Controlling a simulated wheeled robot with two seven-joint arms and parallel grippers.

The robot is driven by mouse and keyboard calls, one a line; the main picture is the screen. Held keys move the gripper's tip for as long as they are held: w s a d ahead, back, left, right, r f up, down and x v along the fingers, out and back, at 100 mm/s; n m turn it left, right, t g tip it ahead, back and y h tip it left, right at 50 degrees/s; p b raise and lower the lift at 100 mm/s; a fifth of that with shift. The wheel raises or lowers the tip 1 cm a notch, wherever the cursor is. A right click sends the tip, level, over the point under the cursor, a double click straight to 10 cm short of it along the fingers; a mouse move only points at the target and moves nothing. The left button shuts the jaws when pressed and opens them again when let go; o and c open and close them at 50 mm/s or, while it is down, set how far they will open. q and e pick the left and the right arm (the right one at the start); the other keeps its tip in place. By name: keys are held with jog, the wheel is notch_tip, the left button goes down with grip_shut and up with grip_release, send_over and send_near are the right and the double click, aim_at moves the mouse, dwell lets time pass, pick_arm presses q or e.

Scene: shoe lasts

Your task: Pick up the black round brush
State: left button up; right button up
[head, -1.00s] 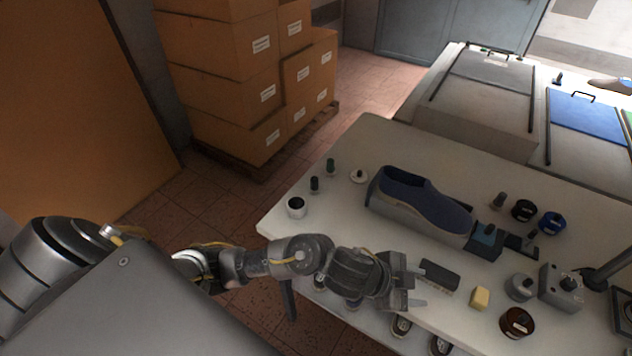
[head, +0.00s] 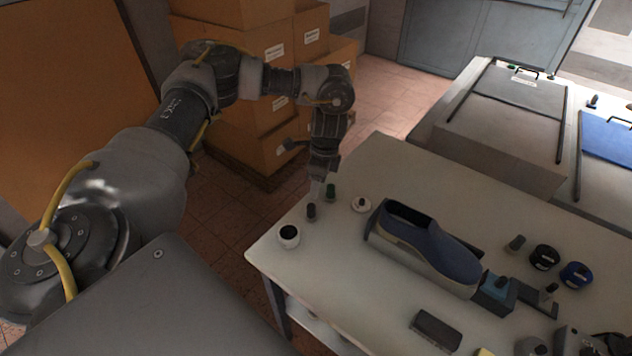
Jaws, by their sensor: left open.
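A small black round brush (head: 311,212) with a knob-like handle stands upright near the table's far left corner. A similar green one (head: 331,192) stands just behind it to the right, and a white-based one (head: 361,204) further right. My left gripper (head: 317,188) points down above the black brush and the green one, its fingers open and empty. Its fingertips are small and partly blend with the table, so I cannot tell the exact gap to the brush. My right gripper is out of view.
A blue shoe (head: 428,243) lies in a grey holder to the right. A dark block (head: 436,329) and jars (head: 545,257) are further right. Stacked cardboard boxes (head: 256,142) stand behind my arm.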

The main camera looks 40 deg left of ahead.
aim_at(311, 205)
pick_arm(q)
jog(key=f, duration=0.3)
jog(key=s+f, duration=0.1)
jog(key=f, duration=0.1)
jog(key=shift+a, duration=0.4)
jog(key=shift+w+f, duration=0.15)
jog(key=shift+f, duration=0.15)
jog(key=f, duration=0.2)
jog(key=s+f, duration=0.1)
jog(key=f, duration=0.1)
jog(key=shift+a+f, duration=0.1)
jog(key=shift+a, duration=0.2)
jog(key=shift+w+f, duration=0.1)
jog(key=shift+f, duration=0.35)
jog(key=shift+r, duration=0.1)
grip_shut()
